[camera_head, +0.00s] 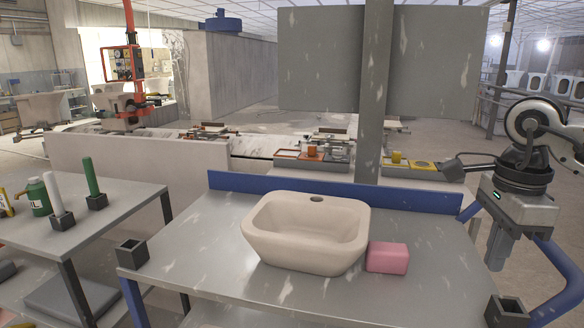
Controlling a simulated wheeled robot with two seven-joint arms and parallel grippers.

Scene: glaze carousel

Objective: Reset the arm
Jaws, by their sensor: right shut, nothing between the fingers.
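My right arm comes in at the right edge, bent, with its gripper (498,250) pointing down. The gripper is shut and empty, beside the right end of the grey table (200,255). A beige sink basin (305,240) sits upright on that table, left of my gripper and well apart from it. A pink block (388,257) lies just right of the basin, between it and my gripper. My left arm and gripper are out of view.
A blue rail (300,190) lines the table's back edge, and a blue bar (555,262) runs near my right arm. A side table (120,200) at left holds a green stick (91,176), a white stick (53,194) and a green bottle (38,197). A grey post (375,140) stands behind.

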